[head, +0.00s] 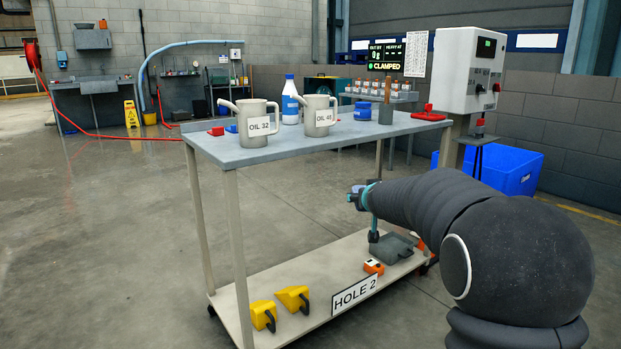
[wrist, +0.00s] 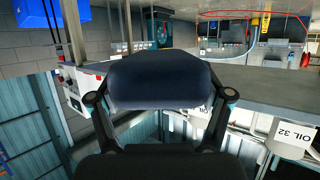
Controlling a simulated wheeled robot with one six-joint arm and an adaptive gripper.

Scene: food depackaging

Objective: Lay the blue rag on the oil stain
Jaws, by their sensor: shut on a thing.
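In the wrist view, my gripper (wrist: 161,97) has its two dark fingers closed on the sides of a bunched dark blue cloth, the blue rag (wrist: 160,78). In the head view, my arm reaches in from the right and its end is beside the right part of the trolley, below the top's level. The gripper and the rag are mostly hidden there by the arm. I cannot make out the oil stain in either view.
The trolley top (head: 240,155) carries two oil jugs, OIL 32 (head: 257,124) and OIL 46 (head: 318,116), and a blue-white bottle (head: 290,100). A blue crate (head: 510,165) stands behind. The floor at left is clear.

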